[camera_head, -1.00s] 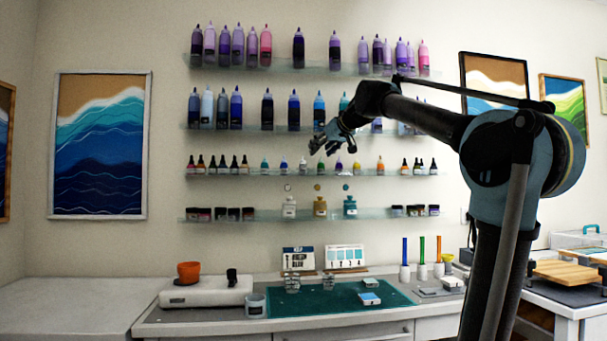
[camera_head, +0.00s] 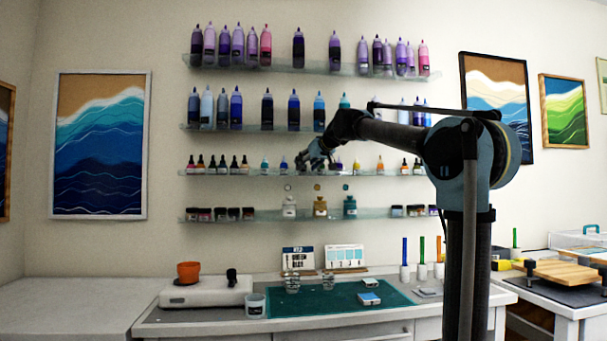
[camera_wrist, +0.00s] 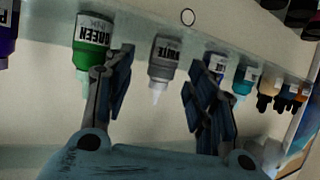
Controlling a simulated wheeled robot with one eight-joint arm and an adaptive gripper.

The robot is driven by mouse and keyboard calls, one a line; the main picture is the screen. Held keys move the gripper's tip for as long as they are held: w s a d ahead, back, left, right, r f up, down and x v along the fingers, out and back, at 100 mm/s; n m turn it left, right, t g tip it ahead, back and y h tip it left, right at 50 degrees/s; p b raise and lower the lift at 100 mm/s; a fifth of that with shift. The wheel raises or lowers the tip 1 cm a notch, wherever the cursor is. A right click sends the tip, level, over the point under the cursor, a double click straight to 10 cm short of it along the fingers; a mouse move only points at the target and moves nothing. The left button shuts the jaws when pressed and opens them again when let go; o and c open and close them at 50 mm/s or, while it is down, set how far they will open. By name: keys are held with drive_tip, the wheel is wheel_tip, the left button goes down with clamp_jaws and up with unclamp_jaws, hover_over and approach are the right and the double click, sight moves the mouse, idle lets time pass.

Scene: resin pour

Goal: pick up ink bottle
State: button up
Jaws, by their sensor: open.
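Small ink bottles stand in a row on the third glass shelf (camera_head: 230,174). In the wrist view they appear upside down: a green ink bottle (camera_wrist: 92,42), a white-labelled grey ink bottle (camera_wrist: 163,48), a blue ink bottle (camera_wrist: 218,66) and a teal one (camera_wrist: 245,76). My gripper (camera_wrist: 160,76) is open and empty, with its fingers on either side of the white ink bottle's place in the picture. I cannot tell how far it is from that bottle. In the head view my gripper (camera_head: 309,163) is at this shelf's height and hides some bottles.
Tall bottles stand on the shelf above (camera_head: 230,128). Jars stand on the shelf below (camera_head: 240,216). Dropper bottles (camera_head: 220,165) line the shelf's left part.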

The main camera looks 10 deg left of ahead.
sight(305, 166)
drive_tip(key=shift+x, duration=1.9)
drive_tip(key=c, duration=1.1)
drive_tip(key=shift+s, duration=0.1)
drive_tip(key=shift+c, duration=0.2)
drive_tip(key=shift+s+r, duration=0.1)
drive_tip(key=shift+r, duration=0.15)
wheel_tip(305, 166, up, 7)
drive_tip(key=shift+f, duration=0.25)
drive_tip(key=s+d, duration=0.2)
drive_tip(key=s, duration=0.7)
drive_tip(key=s+d, duration=0.3)
drive_tip(key=s, duration=0.7)
drive_tip(key=shift+d, duration=0.25)
drive_tip(key=o, duration=0.5)
clamp_jaws()
